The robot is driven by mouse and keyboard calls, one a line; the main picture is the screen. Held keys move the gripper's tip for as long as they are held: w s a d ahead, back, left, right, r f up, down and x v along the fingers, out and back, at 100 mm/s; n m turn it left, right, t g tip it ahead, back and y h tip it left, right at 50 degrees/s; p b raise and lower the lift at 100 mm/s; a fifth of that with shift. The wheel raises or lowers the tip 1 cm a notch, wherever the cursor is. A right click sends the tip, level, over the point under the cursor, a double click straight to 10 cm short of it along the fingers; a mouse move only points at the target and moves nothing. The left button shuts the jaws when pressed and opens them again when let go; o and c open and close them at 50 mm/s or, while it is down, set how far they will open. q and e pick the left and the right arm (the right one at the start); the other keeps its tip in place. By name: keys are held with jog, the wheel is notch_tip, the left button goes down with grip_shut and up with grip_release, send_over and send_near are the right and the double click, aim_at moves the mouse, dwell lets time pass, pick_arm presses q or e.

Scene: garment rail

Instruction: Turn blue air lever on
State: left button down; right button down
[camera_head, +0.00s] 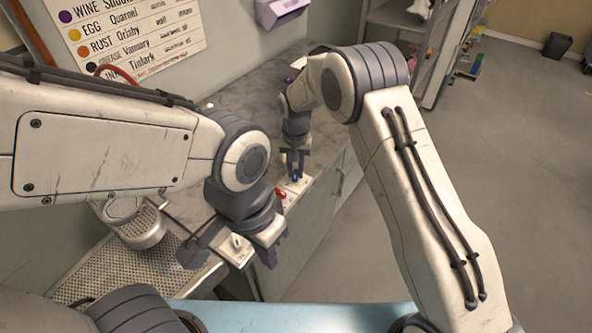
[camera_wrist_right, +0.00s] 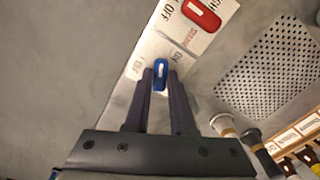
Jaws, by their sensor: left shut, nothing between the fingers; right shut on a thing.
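The blue air lever (camera_wrist_right: 160,74) sits on a white label plate with ON and OFF lettering. My right gripper (camera_wrist_right: 160,80) is shut on it, one finger on each side. In the head view the blue lever (camera_head: 295,176) is a small spot at the tips of my right gripper (camera_head: 293,166), at the counter's front edge. My left gripper (camera_head: 268,254) is shut and empty, nearer, by another white plate (camera_head: 237,249) at the counter edge. The lever's exact turn is hard to read, as the fingers cover part of it.
A red lever (camera_wrist_right: 201,15) marked steam is beside the blue one; it also shows in the head view (camera_head: 280,192). A perforated metal drip tray (camera_head: 128,272) lies on the counter. A lettered sign (camera_head: 130,30) hangs on the wall. The floor at right is open.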

aim_at(295, 174)
jog(key=m, duration=0.5)
jog(key=shift+m, duration=0.3)
dwell(0.4)
jog(key=c, duration=0.8)
grip_release()
jog(key=shift+o, duration=0.2)
notch_tip(295, 174, up, 11)
jog(key=b, duration=0.2)
jog(key=shift+f, duration=0.2)
jog(key=shift+s, duration=0.1)
